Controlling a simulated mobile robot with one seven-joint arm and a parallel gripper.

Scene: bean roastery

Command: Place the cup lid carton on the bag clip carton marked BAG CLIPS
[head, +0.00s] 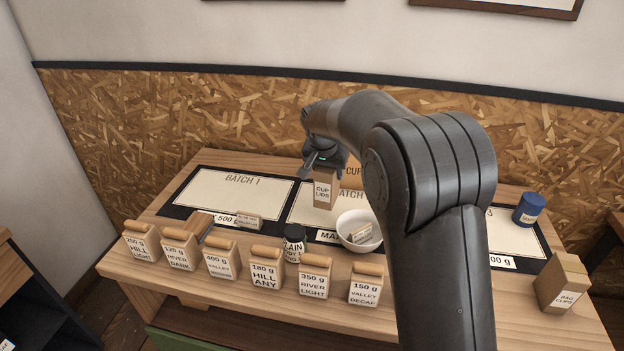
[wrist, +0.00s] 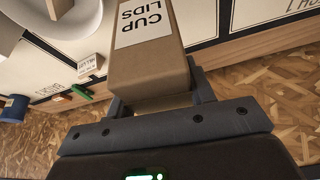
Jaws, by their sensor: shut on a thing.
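The cup lid carton (head: 324,191) is a small brown box with a white CUP LIDS label. My gripper (head: 323,166) is shut on it from above, over the middle mat; I cannot tell whether its base touches. In the wrist view the carton (wrist: 150,62) sits between the fingers (wrist: 158,92). The bag clip carton (head: 563,284), a brown box with a white label that seems to read BAG CLIPS, stands at the table's right front corner, well apart from my gripper. Its top looks clear.
A white bowl (head: 349,219) holding a small labelled thing and a dark jar (head: 294,243) stand near the held carton. Several labelled bags line the front edge, such as HILL ANY (head: 265,271). A blue tin (head: 528,208) stands at the right. My arm hides part of the table.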

